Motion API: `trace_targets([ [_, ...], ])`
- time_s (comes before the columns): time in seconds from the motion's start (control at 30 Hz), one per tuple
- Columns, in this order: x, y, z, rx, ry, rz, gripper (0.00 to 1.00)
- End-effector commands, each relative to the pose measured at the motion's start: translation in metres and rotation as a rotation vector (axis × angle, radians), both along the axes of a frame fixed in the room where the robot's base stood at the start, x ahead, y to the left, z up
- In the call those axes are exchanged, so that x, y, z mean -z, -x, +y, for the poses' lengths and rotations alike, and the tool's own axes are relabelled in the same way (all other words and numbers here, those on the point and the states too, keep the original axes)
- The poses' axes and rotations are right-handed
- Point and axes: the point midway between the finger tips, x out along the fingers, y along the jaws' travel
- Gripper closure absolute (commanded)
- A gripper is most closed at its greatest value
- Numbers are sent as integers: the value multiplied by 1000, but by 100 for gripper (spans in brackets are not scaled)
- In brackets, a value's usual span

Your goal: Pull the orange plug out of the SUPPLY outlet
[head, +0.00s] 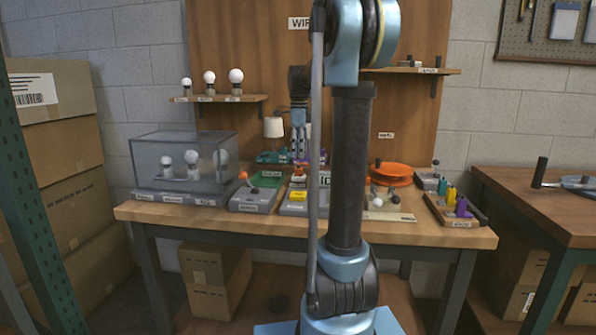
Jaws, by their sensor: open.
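My gripper (300,158) points down over the back middle of the workbench, partly hidden by my own arm. It is open and appears empty. A small orange piece (298,173), which looks like the orange plug, sits just below the fingertips on or behind a grey box (292,209) with a yellow part. I cannot tell whether the fingers are around it or above it. Another small orange piece (244,176) stands at the grey box with a green panel (266,181), to the left. The labels are too small to read, so I cannot tell which is the SUPPLY outlet.
Bulbs stand on a wall shelf (218,98). A second table (540,200) stands right.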

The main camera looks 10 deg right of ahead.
Motion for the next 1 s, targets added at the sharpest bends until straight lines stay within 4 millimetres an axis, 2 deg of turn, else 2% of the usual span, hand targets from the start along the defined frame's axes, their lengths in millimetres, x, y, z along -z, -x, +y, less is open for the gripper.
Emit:
trace_targets([
  [0.3, 50, 0, 0, 0, 0, 0, 57],
  [0.5, 71, 0, 0, -1, 0, 0, 57],
  [0.93, 80, 0, 0, -1, 0, 0, 57],
  [0.97, 80, 0, 1, -1, 0, 0, 59],
  [1.0, 80, 0, 1, -1, 0, 0, 68],
])
